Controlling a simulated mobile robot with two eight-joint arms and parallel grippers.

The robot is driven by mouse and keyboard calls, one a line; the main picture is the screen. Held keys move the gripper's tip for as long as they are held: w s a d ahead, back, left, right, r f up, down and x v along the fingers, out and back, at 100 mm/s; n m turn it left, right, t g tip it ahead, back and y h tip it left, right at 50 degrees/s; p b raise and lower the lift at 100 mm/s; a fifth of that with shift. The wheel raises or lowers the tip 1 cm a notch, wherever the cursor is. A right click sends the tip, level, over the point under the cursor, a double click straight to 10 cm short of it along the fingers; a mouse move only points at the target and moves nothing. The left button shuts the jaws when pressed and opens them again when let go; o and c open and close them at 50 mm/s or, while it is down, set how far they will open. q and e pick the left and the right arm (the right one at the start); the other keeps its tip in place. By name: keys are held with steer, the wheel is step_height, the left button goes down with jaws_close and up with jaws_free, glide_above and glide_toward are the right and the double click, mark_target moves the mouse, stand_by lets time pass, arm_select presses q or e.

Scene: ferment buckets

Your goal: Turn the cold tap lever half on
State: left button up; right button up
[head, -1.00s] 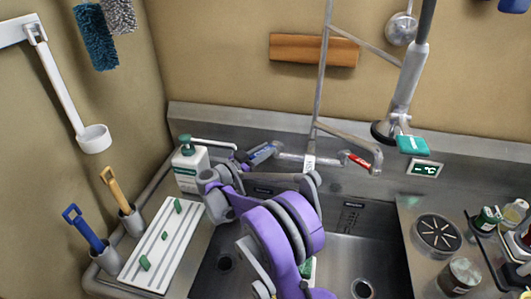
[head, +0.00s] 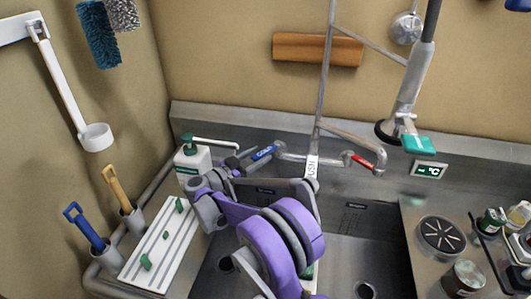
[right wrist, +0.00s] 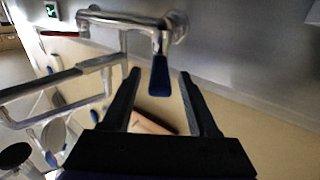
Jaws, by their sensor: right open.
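The cold tap lever is a blue handle (head: 264,152) on the left of the chrome wall tap, in the head view. In the right wrist view the blue lever (right wrist: 159,76) hangs from its chrome valve, lined up with the gap between my fingertips. My right gripper (right wrist: 159,76) is open, with a dark finger on each side of that gap and no visible contact. In the head view the right gripper (head: 238,163) is small, just left of the blue lever, partly hidden by my purple arm. My left gripper is not in view.
A red lever (head: 362,162) sits on the tap's right side. A soap bottle (head: 191,165) with a green pump stands left of the gripper. The riser pipe (head: 323,90) rises behind the sink. A white drainboard (head: 160,245) lies left of the basin.

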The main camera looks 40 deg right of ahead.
steer(key=a, duration=0.6)
steer(key=shift+s+a+b, duration=0.35)
